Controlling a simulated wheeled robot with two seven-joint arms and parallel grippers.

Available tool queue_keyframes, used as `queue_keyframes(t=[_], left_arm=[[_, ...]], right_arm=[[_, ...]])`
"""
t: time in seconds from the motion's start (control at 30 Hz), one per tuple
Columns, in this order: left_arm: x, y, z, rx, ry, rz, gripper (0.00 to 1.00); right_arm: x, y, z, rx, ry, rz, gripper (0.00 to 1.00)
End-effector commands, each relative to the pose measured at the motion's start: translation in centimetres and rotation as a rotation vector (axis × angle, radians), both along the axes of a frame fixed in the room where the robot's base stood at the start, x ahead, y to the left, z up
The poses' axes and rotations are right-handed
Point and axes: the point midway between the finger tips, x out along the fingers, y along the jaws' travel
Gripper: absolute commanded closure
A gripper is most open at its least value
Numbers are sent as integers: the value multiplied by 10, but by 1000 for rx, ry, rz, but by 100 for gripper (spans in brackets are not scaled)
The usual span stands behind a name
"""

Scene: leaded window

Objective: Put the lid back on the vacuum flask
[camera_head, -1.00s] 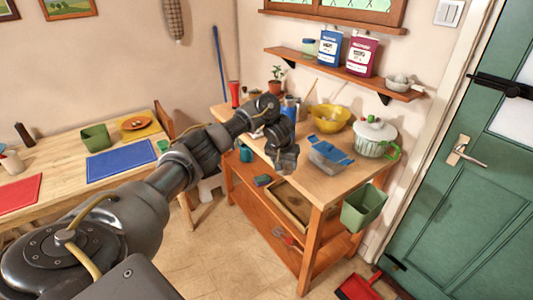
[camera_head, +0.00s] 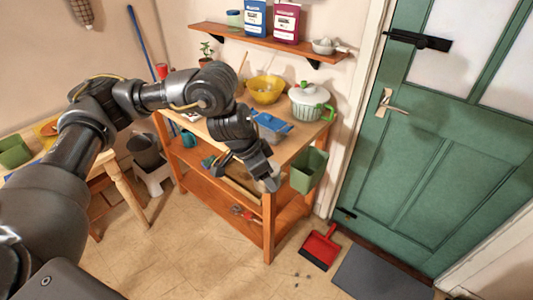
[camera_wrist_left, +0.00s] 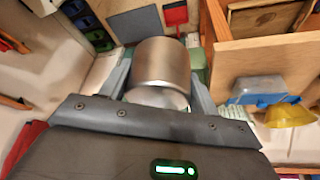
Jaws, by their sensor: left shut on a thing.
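A silver metal cylinder (camera_wrist_left: 162,66), which looks like the flask's lid, sits between the two fingers of my left gripper in the left wrist view. My left gripper (camera_head: 266,177) is shut on it, pointing down by the front corner of the wooden workbench (camera_head: 305,143). In the head view the lid shows only as a small grey piece (camera_head: 272,184) at the fingertips. I cannot make out the flask in any view now; my arm hides part of the bench top. My right gripper is not in view.
A green bin (camera_head: 308,171) hangs at the bench's end, close to my left gripper. A blue-lidded tub (camera_head: 271,122), yellow bowl (camera_head: 266,89) and white pot (camera_head: 309,100) stand on the bench. A red dustpan (camera_head: 320,247) and grey mat (camera_head: 382,273) lie on the floor.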

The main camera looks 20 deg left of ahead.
Motion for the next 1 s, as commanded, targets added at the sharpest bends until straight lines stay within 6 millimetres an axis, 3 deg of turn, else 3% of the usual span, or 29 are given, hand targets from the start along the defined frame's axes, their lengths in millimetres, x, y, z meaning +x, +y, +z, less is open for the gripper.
queue_keyframes(t=[0.1, 0.2, 0.4, 1.0], left_arm=[[-34, 17, -15, 3, -2, -99, 61], [-51, 24, -40, 0, -2, -144, 61], [-58, 27, -55, -1, -2, -163, 61], [-58, 28, -54, -1, -2, -161, 61]], right_arm=[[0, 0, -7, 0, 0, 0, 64], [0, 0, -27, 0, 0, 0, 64], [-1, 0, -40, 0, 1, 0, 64], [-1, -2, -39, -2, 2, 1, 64]])
